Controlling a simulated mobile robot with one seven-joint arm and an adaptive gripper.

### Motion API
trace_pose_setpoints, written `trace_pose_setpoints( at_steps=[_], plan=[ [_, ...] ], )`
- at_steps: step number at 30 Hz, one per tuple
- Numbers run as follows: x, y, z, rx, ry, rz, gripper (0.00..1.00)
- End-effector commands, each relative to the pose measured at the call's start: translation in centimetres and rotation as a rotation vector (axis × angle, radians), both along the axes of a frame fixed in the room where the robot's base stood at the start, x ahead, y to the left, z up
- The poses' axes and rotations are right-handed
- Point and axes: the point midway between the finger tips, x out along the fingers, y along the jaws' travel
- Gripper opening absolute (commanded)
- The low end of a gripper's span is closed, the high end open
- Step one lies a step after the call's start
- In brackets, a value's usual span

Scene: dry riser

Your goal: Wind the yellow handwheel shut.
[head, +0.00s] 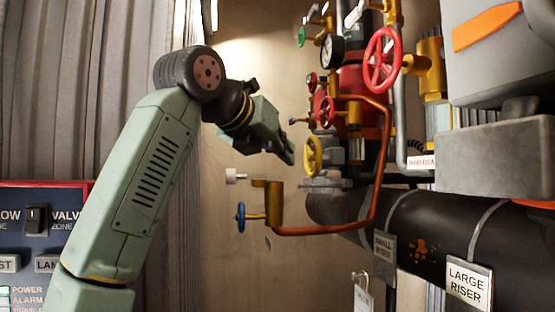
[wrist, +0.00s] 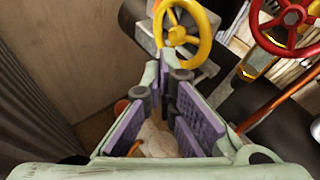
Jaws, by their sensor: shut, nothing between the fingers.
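The yellow handwheel (head: 312,157) is on the pipework right of my gripper in the head view, seen nearly edge-on. In the wrist view the handwheel (wrist: 177,36) shows at the top, with its rim, spokes and hub plain. My gripper (head: 289,153) is just left of the wheel, its fingers pointing down and right toward it.
Red handwheels (head: 383,60) and a pressure gauge (head: 332,51) sit above. A copper pipe (head: 384,165) loops right of the yellow wheel. A blue handwheel (head: 241,218) is below my gripper. A black pipe (head: 425,225) runs lower right.

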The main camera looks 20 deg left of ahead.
Motion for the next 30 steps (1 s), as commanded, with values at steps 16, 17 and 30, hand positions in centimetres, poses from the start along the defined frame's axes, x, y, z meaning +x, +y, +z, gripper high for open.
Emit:
trace_pose_setpoints(
  at_steps=[16, 17, 30],
  plan=[
    [0.4, 3.1, -2.7, -1.205, 0.231, 0.447, 0.00],
    [0.4, 3.2, -2.7, -1.231, 0.235, 0.456, 0.00],
    [4.1, -1.7, -2.6, -1.283, 0.245, 0.471, 0.00]
  ],
)
